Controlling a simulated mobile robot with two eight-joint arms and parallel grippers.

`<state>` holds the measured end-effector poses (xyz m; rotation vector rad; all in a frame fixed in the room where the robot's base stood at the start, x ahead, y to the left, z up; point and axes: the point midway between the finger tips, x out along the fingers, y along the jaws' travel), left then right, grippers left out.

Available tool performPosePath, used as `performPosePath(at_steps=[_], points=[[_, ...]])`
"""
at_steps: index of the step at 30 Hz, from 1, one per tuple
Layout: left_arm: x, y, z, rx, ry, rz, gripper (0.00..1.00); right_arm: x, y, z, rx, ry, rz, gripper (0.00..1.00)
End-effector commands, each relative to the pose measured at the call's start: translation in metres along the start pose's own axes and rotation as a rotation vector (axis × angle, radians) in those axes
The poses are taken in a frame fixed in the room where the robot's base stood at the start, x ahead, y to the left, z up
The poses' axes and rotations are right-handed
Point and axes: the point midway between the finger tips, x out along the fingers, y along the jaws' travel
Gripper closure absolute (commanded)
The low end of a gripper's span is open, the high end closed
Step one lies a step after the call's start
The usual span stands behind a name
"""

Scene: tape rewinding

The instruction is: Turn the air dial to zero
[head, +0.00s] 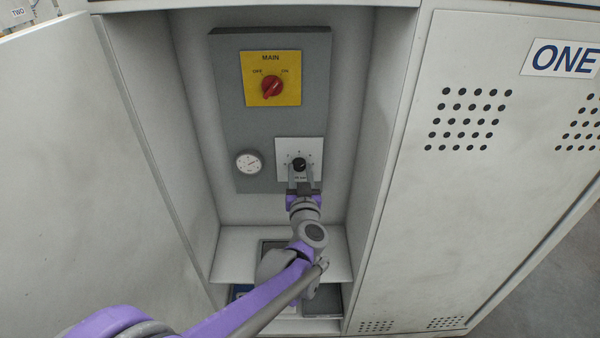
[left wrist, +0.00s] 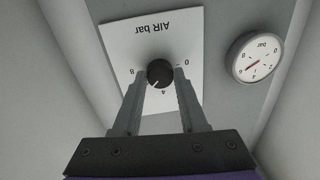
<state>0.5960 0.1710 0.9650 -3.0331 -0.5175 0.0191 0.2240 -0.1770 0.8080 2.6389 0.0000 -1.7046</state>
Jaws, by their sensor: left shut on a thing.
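The black air dial (head: 299,164) sits on a white "AIR bar" plate (head: 312,150) inside the open cabinet. In the left wrist view the air dial (left wrist: 160,73) appears upside down, with marks 0, 4 and 8 around it. Its pale pointer line aims to the lower left, between 4 and 8. My left gripper (head: 300,180) reaches up to the dial from below. In the left wrist view its two fingers (left wrist: 159,84) stand on either side of the dial and are shut on it. My right gripper is not in view.
A round pressure gauge (head: 249,163) is left of the plate, its red needle off zero in the left wrist view (left wrist: 253,57). A red MAIN switch (head: 271,87) is above. An open door (head: 90,150) stands left and a shut door (head: 470,190) right. Trays lie below.

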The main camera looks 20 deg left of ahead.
Motion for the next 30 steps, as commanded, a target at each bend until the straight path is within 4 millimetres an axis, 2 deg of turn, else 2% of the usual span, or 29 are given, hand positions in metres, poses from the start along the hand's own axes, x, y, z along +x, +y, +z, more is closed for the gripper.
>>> performPosePath(at_steps=[11, 30], points=[[-0.0001, 0.0001, -0.0007, -0.221, -0.013, 0.001, 1.0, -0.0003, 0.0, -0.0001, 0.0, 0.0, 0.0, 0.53], [-0.0003, 0.0002, -0.002, -0.828, -0.048, 0.004, 1.0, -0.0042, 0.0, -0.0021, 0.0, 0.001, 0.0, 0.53]])
